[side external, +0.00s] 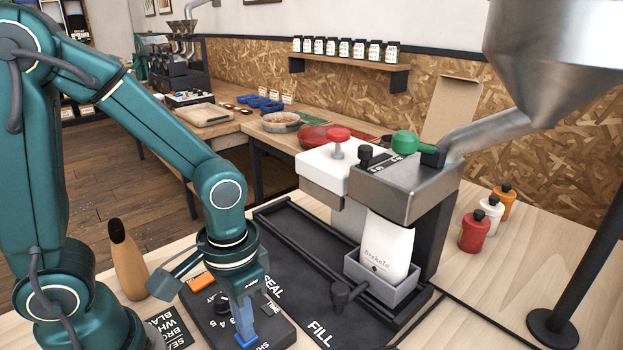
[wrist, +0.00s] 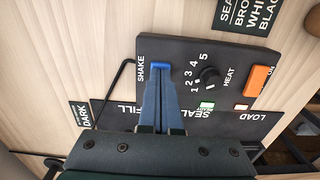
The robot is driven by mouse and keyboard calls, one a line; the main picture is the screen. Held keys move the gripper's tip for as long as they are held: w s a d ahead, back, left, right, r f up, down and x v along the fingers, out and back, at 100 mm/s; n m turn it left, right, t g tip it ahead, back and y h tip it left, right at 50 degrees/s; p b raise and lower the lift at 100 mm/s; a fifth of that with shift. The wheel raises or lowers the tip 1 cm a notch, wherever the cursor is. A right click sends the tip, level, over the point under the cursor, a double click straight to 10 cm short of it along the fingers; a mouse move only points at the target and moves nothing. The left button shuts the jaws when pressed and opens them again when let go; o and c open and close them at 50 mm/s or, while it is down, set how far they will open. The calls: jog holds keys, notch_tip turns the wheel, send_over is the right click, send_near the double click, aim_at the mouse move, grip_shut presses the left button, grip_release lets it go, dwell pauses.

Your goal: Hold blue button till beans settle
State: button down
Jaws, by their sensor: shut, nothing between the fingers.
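The blue button (wrist: 161,65) sits beside the word SHAKE on the dark control box (wrist: 228,58). In the wrist view the blue fingers of my gripper (wrist: 162,84) are shut, empty, and their tips overlap the button's near edge. In the side view my gripper (side external: 243,336) points straight down at the box's front end, and the button is hidden there. I cannot tell whether the button is pressed down. A white bean bag (side external: 387,245) stands upright in a grey holder (side external: 402,297) under the metal spout housing (side external: 412,187). The beans inside do not show.
The control box also carries a heat knob (wrist: 208,78) and an orange switch (wrist: 259,79). A tan bottle (side external: 128,268) stands left of my gripper. A black T-handle (side external: 343,294) is at the holder's front. Red, white and orange bottles (side external: 474,231) stand right of the machine.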

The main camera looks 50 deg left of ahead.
jog(key=shift+r, duration=3)
jog(key=shift+w+a+r, duration=0.15)
jog(key=shift+w+r, duration=0.05)
jog(key=shift+r, duration=0.1)
jog(key=shift+s+a+r+t, duration=0.25)
jog(key=shift+a+r+t, duration=0.2)
jog(key=shift+r+t, duration=0.45)
jog(key=shift+s+a+r+t, duration=0.2)
jog(key=shift+a+r+t, duration=0.3)
jog(key=shift+r+t, duration=0.35)
jog(key=shift+s+a+r+t, duration=0.25)
jog(key=shift+a+r+t, duration=0.2)
jog(key=shift+r+t, duration=0.45)
